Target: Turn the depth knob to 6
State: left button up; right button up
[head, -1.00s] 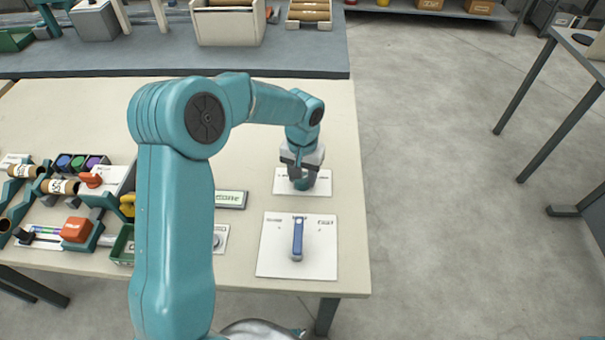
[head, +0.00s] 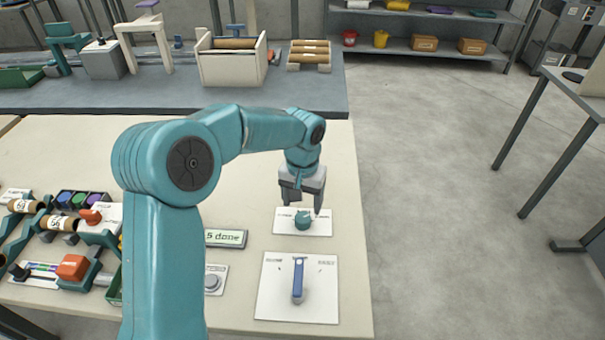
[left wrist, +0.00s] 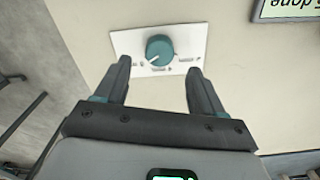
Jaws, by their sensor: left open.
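The depth knob (head: 303,219) is a round teal knob on a white labelled plate (head: 322,225) on the bench. In the left wrist view the knob (left wrist: 160,49) shows a white pointer line running toward the plate's lower edge; the labels are too small to read. My left gripper (head: 302,203) is open just above and behind the knob. In the left wrist view its two fingers (left wrist: 157,75) stand apart, with the knob beyond their tips and nothing between them. My right gripper is not in view.
A white plate with a blue lever (head: 298,280) lies in front of the knob plate. A small display (head: 226,238) reading "5 done" and a round button (head: 212,282) are to the left. Tube holders and an orange block (head: 73,267) are at the far left.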

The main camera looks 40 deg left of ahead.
aim_at(302, 219)
pick_arm(q)
notch_tip(302, 219, up, 11)
dwell(0.8)
